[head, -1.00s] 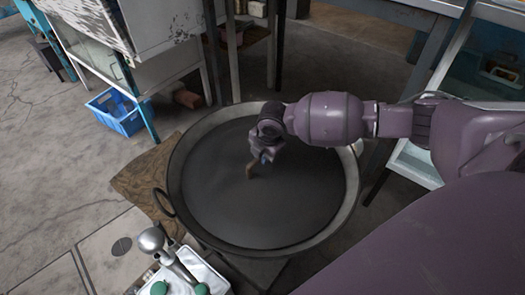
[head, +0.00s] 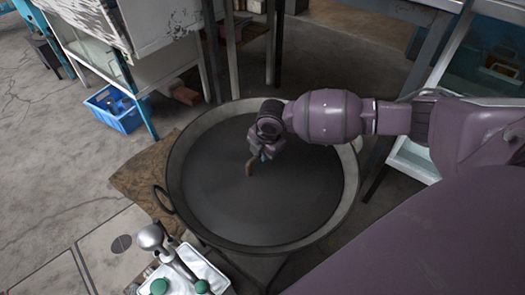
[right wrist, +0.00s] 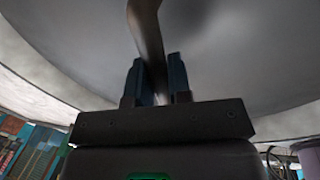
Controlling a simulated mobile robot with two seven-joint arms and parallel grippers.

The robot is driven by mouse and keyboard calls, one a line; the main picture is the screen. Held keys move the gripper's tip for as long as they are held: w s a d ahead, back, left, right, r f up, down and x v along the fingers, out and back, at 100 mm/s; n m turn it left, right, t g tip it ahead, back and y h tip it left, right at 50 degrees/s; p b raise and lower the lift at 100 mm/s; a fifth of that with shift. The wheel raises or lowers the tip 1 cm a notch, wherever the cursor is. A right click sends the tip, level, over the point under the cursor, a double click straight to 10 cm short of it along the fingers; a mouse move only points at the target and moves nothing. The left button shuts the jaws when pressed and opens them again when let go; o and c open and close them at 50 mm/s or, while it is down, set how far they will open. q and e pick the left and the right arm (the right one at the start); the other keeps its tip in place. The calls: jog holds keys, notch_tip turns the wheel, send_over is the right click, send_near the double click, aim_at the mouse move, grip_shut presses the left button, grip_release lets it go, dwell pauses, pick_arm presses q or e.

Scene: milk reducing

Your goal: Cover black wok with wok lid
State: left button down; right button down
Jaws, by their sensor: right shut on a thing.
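The black wok (head: 351,205) is a large wide pan with a pale worn rim and a loop handle at its left. A broad dark grey disc that looks like the wok lid (head: 290,195) lies within the rim. I cannot tell whether it rests on the wok or hovers just above. My right gripper (head: 251,160) is over the disc, shut on its brown handle (head: 250,170). The right wrist view shows the handle (right wrist: 148,30) between the two fingers (right wrist: 157,82), with the grey lid surface (right wrist: 225,50) behind. My left gripper is out of view.
A white tray (head: 210,278) with green-topped items and a metal utensil (head: 152,238) stands at the wok's lower left. A blue crate (head: 122,118) sits on the floor beside a worn cabinet (head: 160,40). Metal table legs stand behind the wok. The left floor is open.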

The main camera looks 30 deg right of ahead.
jog(key=shift+w, duration=0.1)
jog(key=c, duration=1)
grip_release()
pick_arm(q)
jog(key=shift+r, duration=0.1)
pick_arm(e)
jog(key=shift+o, duration=0.2)
pick_arm(q)
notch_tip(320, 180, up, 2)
jog(key=p, duration=0.3)
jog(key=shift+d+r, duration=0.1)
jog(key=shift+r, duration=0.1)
pick_arm(e)
notch_tip(320, 180, up, 11)
jog(key=s, duration=0.2)
jog(key=shift+d+f, duration=0.2)
jog(key=shift+d, duration=0.05)
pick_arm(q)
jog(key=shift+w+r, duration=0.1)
pick_arm(e)
jog(key=shift+s, duration=0.1)
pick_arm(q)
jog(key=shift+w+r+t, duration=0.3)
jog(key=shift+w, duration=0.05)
